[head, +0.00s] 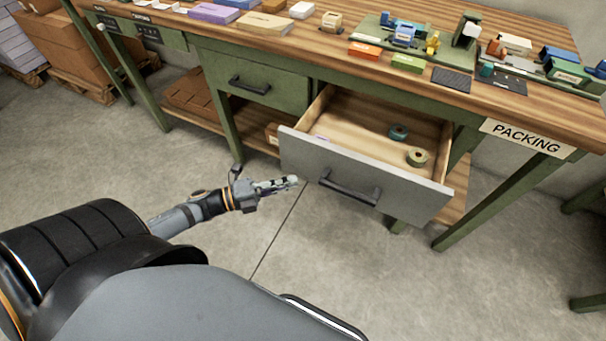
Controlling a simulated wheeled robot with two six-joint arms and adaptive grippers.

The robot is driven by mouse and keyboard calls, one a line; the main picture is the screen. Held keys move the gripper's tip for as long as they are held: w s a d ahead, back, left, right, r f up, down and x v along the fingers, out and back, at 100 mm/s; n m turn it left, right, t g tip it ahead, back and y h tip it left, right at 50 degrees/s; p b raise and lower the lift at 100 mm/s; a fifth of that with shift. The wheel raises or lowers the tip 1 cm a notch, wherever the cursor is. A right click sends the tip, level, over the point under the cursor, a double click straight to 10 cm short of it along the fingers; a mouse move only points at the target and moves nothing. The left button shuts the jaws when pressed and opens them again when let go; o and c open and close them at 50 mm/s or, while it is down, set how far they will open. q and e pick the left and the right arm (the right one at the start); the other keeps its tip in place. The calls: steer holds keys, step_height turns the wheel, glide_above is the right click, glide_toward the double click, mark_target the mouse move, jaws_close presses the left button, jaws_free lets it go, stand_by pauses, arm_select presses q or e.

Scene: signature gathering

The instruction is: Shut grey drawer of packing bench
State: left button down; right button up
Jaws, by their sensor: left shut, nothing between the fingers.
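The grey drawer (310,160) of the packing bench (330,55) is pulled well out. It has a grey front with a dark bar handle (350,188). Inside lie a teal tape roll (398,132) and an olive tape roll (417,156). My left gripper (294,180) is shut and empty. In the picture its fingertips are just left of the handle, by the lower left part of the drawer front. I cannot tell whether they touch it. My right gripper is not in view.
A closed green drawer (254,83) is left of the grey one. The bench top holds several small boxes and tools, and a PACKING sign (527,138) is on its edge. Cartons on pallets (75,50) stand at the far left. The floor (340,270) before the drawer is clear.

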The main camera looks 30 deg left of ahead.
arm_select(q)
steer(key=w, duration=0.1)
steer(key=w+d+b, duration=0.1)
steer(key=w, duration=0.1)
steer(key=w+b, duration=0.1)
steer(key=w, duration=0.1)
steer(key=shift+d+f, duration=0.1)
steer(key=shift+d, duration=0.25)
steer(key=shift+w, duration=0.35)
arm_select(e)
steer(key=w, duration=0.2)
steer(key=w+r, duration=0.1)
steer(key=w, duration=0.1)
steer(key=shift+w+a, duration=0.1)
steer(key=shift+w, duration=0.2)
